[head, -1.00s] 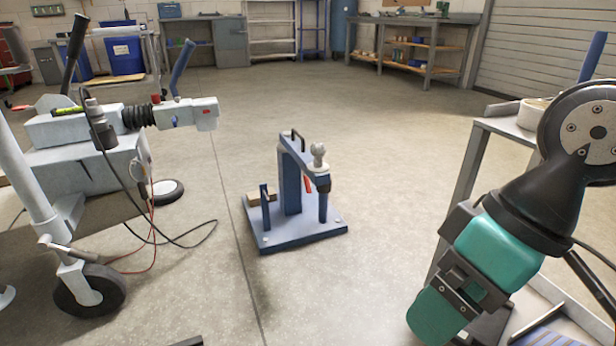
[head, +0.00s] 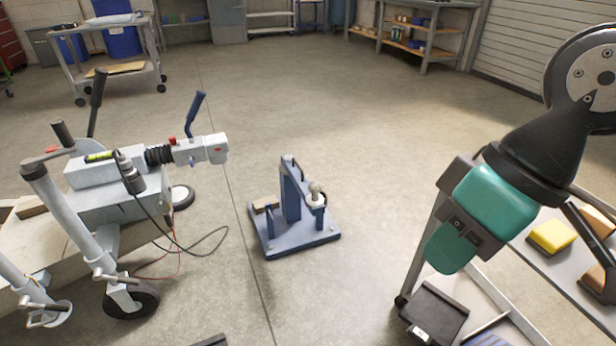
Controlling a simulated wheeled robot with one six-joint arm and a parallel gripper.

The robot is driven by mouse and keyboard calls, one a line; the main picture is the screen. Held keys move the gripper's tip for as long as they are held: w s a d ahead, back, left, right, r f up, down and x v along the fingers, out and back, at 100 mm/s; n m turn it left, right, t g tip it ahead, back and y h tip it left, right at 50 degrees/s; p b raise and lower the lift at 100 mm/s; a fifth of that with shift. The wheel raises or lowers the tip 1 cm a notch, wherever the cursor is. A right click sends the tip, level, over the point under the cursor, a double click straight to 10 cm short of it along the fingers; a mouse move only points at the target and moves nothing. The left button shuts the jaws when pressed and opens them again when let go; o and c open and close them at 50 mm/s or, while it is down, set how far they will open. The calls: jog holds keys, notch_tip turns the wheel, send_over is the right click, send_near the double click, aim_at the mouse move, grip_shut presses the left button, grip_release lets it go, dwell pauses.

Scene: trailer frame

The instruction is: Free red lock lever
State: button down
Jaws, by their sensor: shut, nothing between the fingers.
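A small red part (head: 172,140) sits on top of the trailer's grey coupling head (head: 203,150), beside the upright blue handle (head: 194,114), at left of centre. I cannot tell if this red part is the lock lever. The blue floor stand (head: 292,200), with a ball (head: 315,190) on its arm, stands in the middle; no red piece is clear on it now. My gripper (head: 449,250), teal with a dark bracket, points down and left at the right side. It is shut and empty, well apart from the stand and the coupling.
The trailer frame's jockey wheel (head: 131,301) and hanging cables (head: 200,250) are at left. A cart (head: 480,290) with a yellow sponge (head: 552,237) on its top is beneath and right of my arm. The floor between stand and cart is clear.

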notch_tip(320, 180, up, 23)
jog(key=p, duration=1.9)
jog(key=shift+f, duration=0.2)
